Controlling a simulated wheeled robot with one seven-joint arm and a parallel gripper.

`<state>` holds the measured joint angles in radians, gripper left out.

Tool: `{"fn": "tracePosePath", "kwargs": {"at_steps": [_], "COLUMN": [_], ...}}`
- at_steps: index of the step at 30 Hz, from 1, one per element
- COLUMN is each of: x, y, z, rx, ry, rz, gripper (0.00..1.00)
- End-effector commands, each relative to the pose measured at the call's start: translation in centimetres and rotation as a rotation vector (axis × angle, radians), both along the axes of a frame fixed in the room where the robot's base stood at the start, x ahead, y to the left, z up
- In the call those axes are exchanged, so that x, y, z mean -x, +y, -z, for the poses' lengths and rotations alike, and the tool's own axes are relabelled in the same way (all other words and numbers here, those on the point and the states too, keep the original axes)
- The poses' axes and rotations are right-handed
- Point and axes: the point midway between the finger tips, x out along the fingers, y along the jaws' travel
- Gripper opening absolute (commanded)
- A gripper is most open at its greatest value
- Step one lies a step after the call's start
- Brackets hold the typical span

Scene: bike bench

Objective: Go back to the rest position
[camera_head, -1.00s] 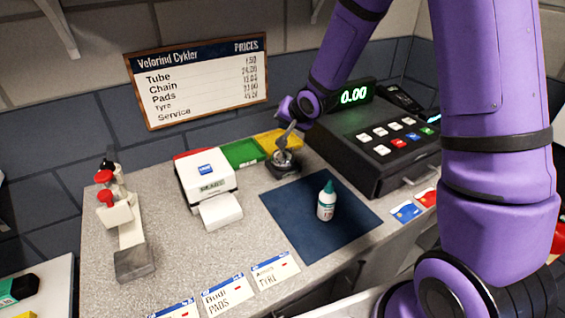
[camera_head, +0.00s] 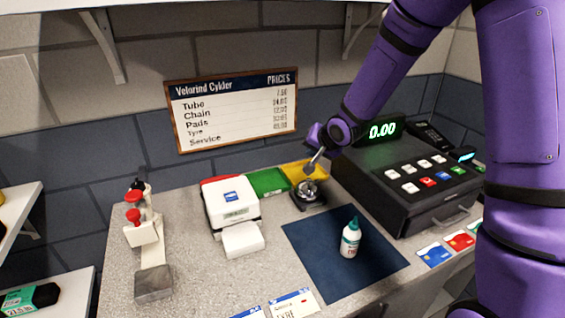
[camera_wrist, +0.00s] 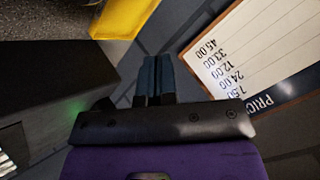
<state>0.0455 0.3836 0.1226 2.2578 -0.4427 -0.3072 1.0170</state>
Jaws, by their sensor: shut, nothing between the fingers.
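My gripper (camera_wrist: 157,80) shows in the wrist view with its two dark fingers side by side, closed and with nothing between them. In the head view the purple end of my arm (camera_head: 340,131) hangs over the back of the counter, between the price board and the cash register. The fingers are hard to make out there. A small dark and metallic device (camera_head: 309,194) stands on the counter just below the arm's end; I cannot tell whether they touch.
The cash register (camera_head: 395,190) stands close right of the arm's end. The price board (camera_head: 232,108) is on the wall behind. Yellow (camera_head: 303,172) and green trays, a white printer (camera_head: 232,203), a bottle (camera_head: 350,240) on a blue mat (camera_head: 325,280) and a red-handled tool (camera_head: 147,240) occupy the counter.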

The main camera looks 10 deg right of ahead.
Motion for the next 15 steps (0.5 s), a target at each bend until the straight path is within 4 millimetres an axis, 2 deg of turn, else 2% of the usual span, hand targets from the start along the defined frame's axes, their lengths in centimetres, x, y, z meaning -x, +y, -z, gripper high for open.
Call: {"fn": "tracePosePath", "kwargs": {"at_steps": [5, 11, 15], "x": [0.7, 3.6, 6.5], "y": [-0.5, -2.3, -3.5], "z": [-1.6, -6.5, -9.8], "rx": [0.038, 0.162, 0.247], "ry": [-0.003, 0.007, 0.027], "rz": [-0.002, -0.009, -0.019], "gripper": [0.00, 0.00, 0.00]}}
